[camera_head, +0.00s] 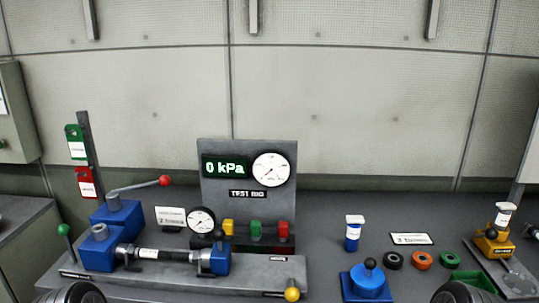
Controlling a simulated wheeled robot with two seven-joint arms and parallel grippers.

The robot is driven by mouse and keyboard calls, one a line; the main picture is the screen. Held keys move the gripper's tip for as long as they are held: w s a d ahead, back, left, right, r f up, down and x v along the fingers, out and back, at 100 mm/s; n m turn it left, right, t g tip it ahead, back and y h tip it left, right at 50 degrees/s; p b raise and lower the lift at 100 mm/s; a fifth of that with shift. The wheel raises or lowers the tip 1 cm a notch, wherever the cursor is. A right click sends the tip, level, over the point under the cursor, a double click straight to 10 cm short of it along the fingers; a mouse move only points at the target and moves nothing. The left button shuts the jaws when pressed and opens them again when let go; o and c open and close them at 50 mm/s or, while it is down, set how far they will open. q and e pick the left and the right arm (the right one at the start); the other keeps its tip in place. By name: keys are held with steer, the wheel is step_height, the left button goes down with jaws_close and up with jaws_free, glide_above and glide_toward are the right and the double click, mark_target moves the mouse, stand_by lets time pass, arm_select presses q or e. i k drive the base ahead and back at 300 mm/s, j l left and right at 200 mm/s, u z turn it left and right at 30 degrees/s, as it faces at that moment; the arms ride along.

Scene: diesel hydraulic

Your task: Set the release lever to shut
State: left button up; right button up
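The test rig has a grey base plate (265,270) carrying a blue hand pump (118,217). A lever with a red knob (165,181) extends right from the top of the pump. A lever with a green knob (64,230) stands at the pump's left side, and a yellow knob (292,294) sits at the base plate's front right. I cannot tell from the labels which one is the release lever or its setting. Dark rounded parts of my arms show at the bottom edge, left and right. Neither gripper's fingers are in view.
A panel (214,206) behind the rig reads 0 kPa beside a round gauge (271,169). Green (75,141) and red (86,187) tags hang at left. A blue bottle (353,235), blue knobbed part (368,278), several rings and a yellow device (494,238) stand on the right.

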mark_target(63, 230)
steer(key=u, duration=1.35)
steer(key=i+j+u, duration=0.1)
steer(key=j+u, duration=0.15)
steer(key=u, duration=0.25)
steer(key=i+j+u, duration=0.1)
steer(key=u, duration=0.35)
steer(key=j, duration=0.1)
